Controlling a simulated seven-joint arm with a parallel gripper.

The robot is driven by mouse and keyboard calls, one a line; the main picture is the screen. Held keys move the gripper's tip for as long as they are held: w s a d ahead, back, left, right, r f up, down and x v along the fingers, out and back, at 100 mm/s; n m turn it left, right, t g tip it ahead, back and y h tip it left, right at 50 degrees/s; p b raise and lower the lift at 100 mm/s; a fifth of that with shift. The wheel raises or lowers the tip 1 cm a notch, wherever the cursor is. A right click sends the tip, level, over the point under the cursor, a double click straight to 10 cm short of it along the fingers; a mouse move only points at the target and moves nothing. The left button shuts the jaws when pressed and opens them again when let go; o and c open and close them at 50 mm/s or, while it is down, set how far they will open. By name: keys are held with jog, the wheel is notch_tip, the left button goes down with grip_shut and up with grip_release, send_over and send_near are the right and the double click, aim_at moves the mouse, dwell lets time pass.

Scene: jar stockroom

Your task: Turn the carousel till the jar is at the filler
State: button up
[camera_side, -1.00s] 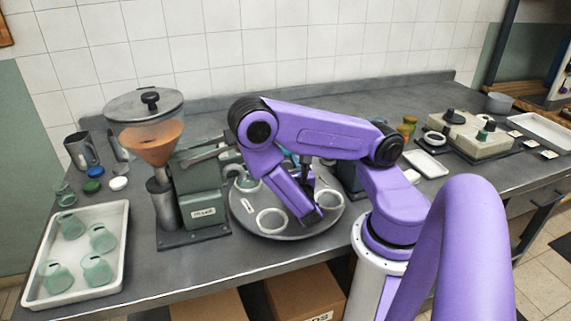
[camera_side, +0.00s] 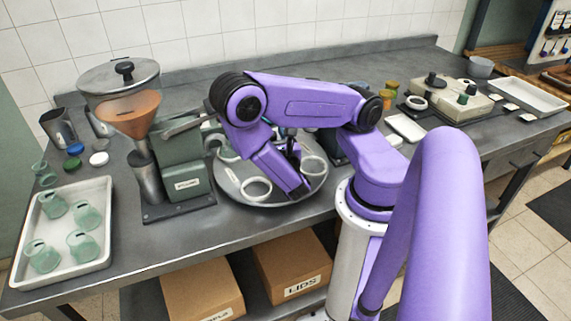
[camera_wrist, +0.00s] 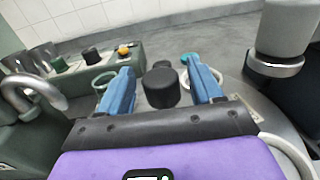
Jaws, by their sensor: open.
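The grey round carousel (camera_side: 236,168) sits on the bench with several pale ring holders, one at its front (camera_side: 256,199). The filler (camera_side: 180,165), a green machine with an orange-filled hopper (camera_side: 133,112), stands at its left. My gripper (camera_wrist: 162,78) is open, its two blue fingers on either side of a black knob (camera_wrist: 160,92), with gaps showing. In the side view my wrist is over the carousel and hides the fingertips. A small teal round thing (camera_wrist: 189,57) shows beyond the right finger; I cannot tell whether it belongs to the jar.
A white tray (camera_side: 103,251) with several green glass jars (camera_side: 86,217) lies at the left. Small lids and a metal jug (camera_side: 58,128) stand behind it. A grey cylinder with a metal collar (camera_wrist: 282,35) rises close at right in the wrist view. Cardboard boxes are under the bench.

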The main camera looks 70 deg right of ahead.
jog(key=v, duration=1.5)
jog(key=shift+s+a, duration=0.1)
jog(key=shift+s, duration=0.05)
